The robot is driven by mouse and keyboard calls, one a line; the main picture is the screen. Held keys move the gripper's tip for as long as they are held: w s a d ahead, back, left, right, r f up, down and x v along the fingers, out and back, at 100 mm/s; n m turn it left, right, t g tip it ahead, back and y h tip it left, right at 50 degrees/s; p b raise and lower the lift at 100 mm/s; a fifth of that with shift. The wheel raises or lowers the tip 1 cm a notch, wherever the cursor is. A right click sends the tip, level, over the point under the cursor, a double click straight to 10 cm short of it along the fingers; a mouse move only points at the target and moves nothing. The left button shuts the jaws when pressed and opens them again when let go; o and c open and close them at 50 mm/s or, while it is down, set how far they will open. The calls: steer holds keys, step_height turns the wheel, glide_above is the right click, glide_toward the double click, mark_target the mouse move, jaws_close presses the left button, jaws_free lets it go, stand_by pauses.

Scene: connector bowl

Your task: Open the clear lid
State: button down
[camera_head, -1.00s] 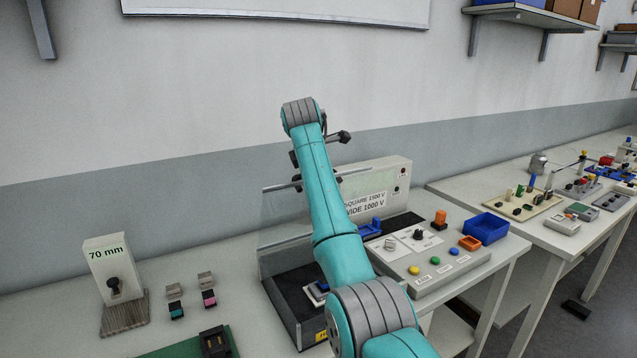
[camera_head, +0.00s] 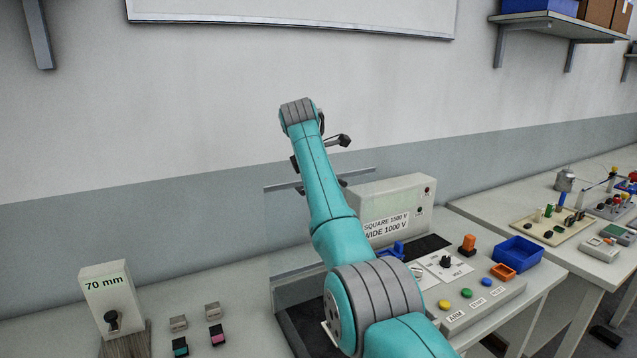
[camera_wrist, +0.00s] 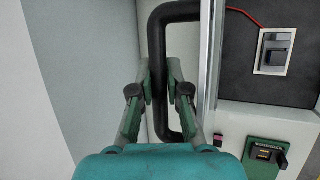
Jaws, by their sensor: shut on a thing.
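The clear lid (camera_head: 290,235) stands raised, nearly upright, at the back of the dark-floored test box (camera_head: 285,292) in the head view. Its grey upper edge bar (camera_head: 283,187) passes behind my arm. In the wrist view, my gripper (camera_wrist: 162,78) is shut on the lid's black bent handle (camera_wrist: 157,45), with one finger on each side of its long bar. The lid's pale edge (camera_wrist: 209,60) runs just right of the handle. In the head view my arm hides the handle and most of my gripper. The box's front is cut off by the frame.
A console with coloured buttons (camera_head: 468,293) and a dial stands right of the box, with a blue bin (camera_head: 519,253) beyond. A labelled grey unit (camera_head: 390,210) stands behind. Left are a 70 mm block (camera_head: 108,290) and small connectors (camera_head: 215,334). The wall is close behind.

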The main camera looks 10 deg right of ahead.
stand_by(0.3)
steer(key=c, duration=1.1)
jaws_free()
steer(key=shift+c, duration=0.2)
steer(key=shift+r, duration=0.1)
steer(key=v, duration=1.1)
steer(key=shift+s+a+r, duration=0.2)
steer(key=shift+r, duration=0.1)
